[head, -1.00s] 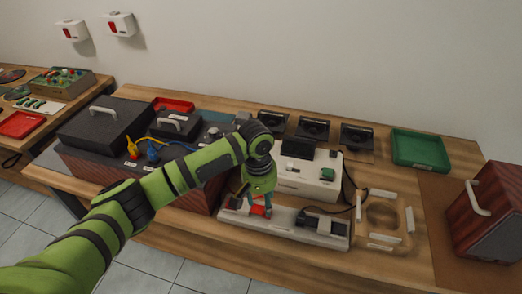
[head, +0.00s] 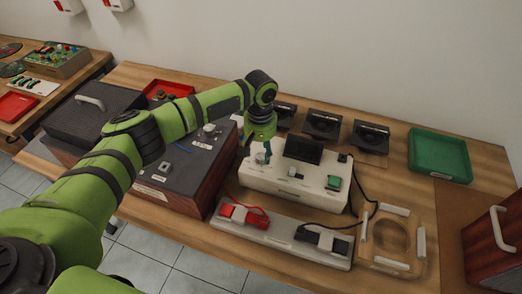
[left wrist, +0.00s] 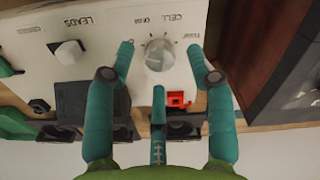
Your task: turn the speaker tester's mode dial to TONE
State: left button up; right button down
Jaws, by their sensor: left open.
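The speaker tester (head: 290,188) is a white box with a dark screen, a small knob and a green button, standing in the middle of the bench. My left gripper (head: 262,157) is above its left part, fingers pointing down. In the left wrist view, a round pale dial (left wrist: 160,55) with a label reading CELL lies between the open teal fingers (left wrist: 160,60); lettering by its right side is too blurred to read surely. I cannot tell whether the fingers touch it. A white square knob (left wrist: 68,52) marked LEADS is beside it. My right gripper is not in view.
A white tray strip (head: 300,244) with a red clip (head: 243,214) and a black one lies in front of the tester. A dark wood-sided hifi unit (head: 185,180) stands to the left. Several black speakers (head: 322,124) and a green tray (head: 440,155) are behind and right.

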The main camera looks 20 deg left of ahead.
aim_at(261, 158)
pick_arm(q)
jog(key=shift+f, duration=0.6)
jog(key=shift+w+f, duration=0.1)
jog(key=shift+f, duration=0.55)
grip_shut()
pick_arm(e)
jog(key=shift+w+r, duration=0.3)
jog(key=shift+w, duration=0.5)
